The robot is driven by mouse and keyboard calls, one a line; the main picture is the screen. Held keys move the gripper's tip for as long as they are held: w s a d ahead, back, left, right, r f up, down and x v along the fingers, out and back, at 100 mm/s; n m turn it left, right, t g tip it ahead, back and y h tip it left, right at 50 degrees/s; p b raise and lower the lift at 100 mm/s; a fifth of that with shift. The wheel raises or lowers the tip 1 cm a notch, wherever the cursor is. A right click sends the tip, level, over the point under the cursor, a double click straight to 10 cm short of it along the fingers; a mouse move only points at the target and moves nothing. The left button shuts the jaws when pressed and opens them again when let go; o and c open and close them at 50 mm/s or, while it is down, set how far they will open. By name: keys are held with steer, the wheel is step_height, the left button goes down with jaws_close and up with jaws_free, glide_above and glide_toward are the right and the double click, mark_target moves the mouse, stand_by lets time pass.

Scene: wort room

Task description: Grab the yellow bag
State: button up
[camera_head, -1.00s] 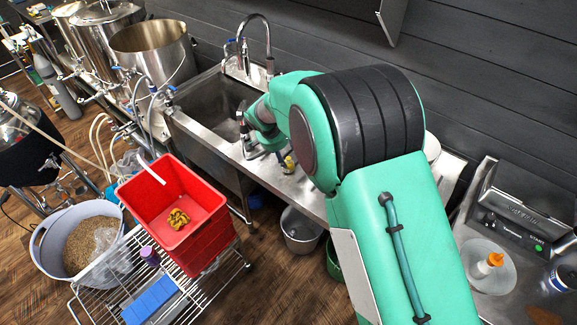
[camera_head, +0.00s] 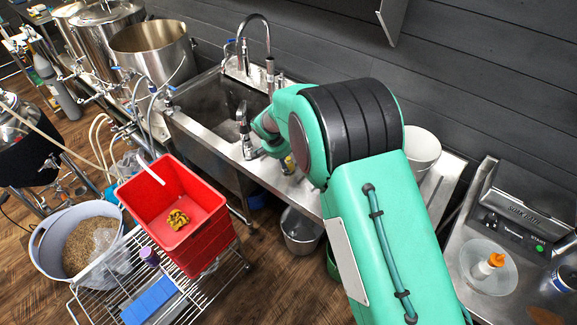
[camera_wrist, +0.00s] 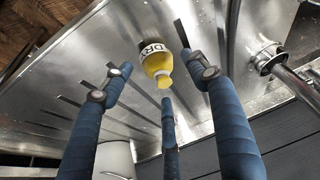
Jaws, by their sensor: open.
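A yellow bag or pouch-like item (camera_wrist: 157,62) with a white label reading "DR" lies on the steel drainboard in the wrist view. A yellow bit beside my arm in the head view (camera_head: 290,163) is probably the same item, mostly hidden. My gripper (camera_wrist: 154,70) is open, with blue fingers spread on both sides of the item and a third finger below it in the picture. Nothing is clasped, and I cannot tell if any finger touches it.
The sink basin (camera_head: 210,110) and tall faucet (camera_head: 267,45) are left of and behind my gripper. A white bucket (camera_head: 422,150) stands right of my arm. A red crate (camera_head: 160,195) holding small yellowish pieces (camera_head: 178,219) stands on a wire rack at left.

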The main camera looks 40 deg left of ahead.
mark_target(287, 161)
steer(key=shift+x, duration=2.35)
steer(key=shift+d, duration=0.1)
steer(key=shift+c, duration=0.3)
steer(key=c, duration=1.1)
